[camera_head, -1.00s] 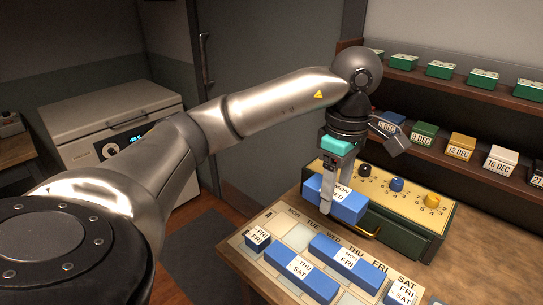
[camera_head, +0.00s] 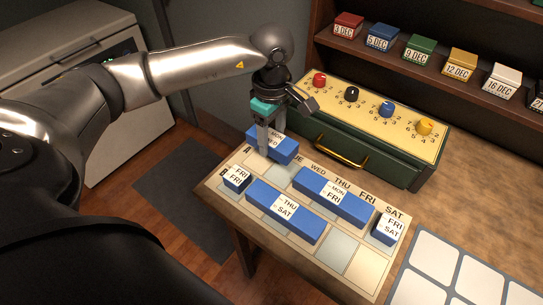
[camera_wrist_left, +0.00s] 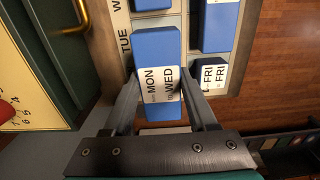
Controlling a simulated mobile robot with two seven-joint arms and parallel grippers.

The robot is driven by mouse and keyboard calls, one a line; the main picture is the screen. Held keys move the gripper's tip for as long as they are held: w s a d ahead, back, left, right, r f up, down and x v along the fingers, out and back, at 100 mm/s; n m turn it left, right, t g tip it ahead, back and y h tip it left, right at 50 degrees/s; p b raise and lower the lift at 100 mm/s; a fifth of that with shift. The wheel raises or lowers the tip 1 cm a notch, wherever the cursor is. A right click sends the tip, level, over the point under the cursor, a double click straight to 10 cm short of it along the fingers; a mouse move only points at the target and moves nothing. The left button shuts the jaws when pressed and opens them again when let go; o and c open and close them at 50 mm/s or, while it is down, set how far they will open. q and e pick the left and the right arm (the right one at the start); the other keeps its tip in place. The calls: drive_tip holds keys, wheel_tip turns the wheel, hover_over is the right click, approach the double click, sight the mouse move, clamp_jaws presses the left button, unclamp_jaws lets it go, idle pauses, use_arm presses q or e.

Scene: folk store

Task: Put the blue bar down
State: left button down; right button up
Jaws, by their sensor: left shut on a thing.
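My left gripper (camera_head: 268,140) is shut on a blue bar (camera_head: 286,152) with a white label reading MON and WED. The bar is at the back left corner of the day board (camera_head: 341,245), over the MON heading; whether it touches the board I cannot tell. In the left wrist view the same bar (camera_wrist_left: 156,45) lies between the two fingers (camera_wrist_left: 162,105), beside the TUE heading. Other blue pieces on the board are FRI–FRI (camera_head: 236,178), THU–SAT (camera_head: 308,226), MON–FRI (camera_head: 350,203) and FRI–SAT (camera_head: 389,229). My right gripper is not in view.
A green box (camera_head: 385,165) with coloured knobs and a brass handle stands right behind the board. A shelf (camera_head: 420,72) with dated blocks is further back. A white-celled mat (camera_head: 455,262) lies right of the board. Several front board cells are bare.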

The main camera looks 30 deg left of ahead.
sight(272, 166)
use_arm(q)
wheel_tip(272, 166, down, 3)
drive_tip(key=shift+r, duration=0.2)
drive_tip(key=shift+f+b, duration=0.3)
drive_tip(key=shift+f, duration=1.65)
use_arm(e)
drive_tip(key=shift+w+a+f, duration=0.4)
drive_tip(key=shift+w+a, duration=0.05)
use_arm(q)
drive_tip(key=shift+f, duration=0.2)
drive_tip(key=c, duration=0.5)
unclamp_jaws()
drive_tip(key=shift+c, duration=0.2)
drive_tip(key=o, duration=0.3)
drive_tip(key=shift+o, duration=0.2)
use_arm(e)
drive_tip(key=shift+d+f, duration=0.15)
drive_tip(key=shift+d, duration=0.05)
use_arm(q)
drive_tip(key=shift+r, duration=0.15)
